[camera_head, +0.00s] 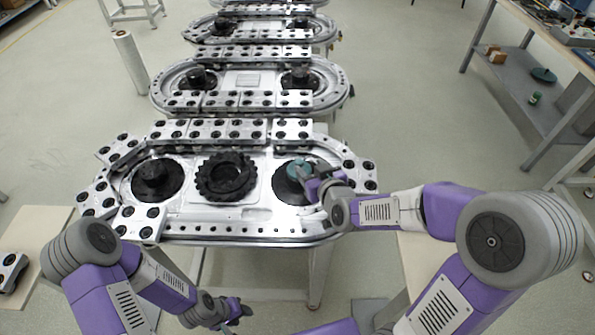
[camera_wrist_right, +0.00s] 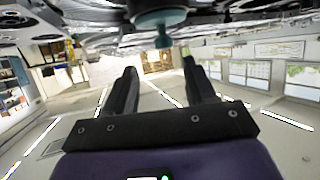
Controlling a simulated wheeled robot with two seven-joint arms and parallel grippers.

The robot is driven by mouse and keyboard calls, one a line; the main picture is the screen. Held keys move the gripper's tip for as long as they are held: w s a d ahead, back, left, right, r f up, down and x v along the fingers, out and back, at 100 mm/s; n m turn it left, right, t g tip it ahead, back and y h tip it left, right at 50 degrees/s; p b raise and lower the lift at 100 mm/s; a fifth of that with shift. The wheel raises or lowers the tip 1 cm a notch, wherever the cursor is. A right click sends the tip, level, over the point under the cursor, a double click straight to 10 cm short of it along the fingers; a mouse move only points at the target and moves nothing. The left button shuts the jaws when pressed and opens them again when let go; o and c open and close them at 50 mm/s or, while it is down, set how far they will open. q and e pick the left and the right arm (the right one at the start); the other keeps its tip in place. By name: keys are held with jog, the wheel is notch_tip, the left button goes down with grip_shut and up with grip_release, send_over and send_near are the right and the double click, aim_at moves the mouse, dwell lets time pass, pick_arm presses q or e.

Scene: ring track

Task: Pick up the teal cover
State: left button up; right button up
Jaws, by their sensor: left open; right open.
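The teal cover (camera_head: 298,169) sits on the right-hand black hub (camera_head: 289,186) of the nearest ring track. My right gripper (camera_head: 316,184) is right beside it, partly blocking the view of it. In the right wrist view the teal cover (camera_wrist_right: 160,20) shows at the top edge, with a narrow stem pointing down. The right gripper's fingers (camera_wrist_right: 160,68) are spread apart with nothing between them; the cover lies just past their tips. My left gripper (camera_head: 236,310) is low at the front, well away from the track; it is small in view and open.
A black toothed ring (camera_head: 226,178) lies mid-track, with another black hub (camera_head: 157,181) to its left. Metal blocks with black rollers (camera_head: 235,129) line the track's rim. More tracks stand behind. A shelf (camera_head: 520,80) at the right holds small items.

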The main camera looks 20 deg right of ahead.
aim_at(301, 164)
jog(key=x, duration=0.2)
jog(key=b+x, duration=0.1)
jog(key=x, duration=0.2)
jog(key=f+x, duration=0.1)
jog(key=x, duration=0.1)
jog(key=shift+w+a, duration=0.1)
jog(key=shift+a, duration=0.3)
grip_shut()
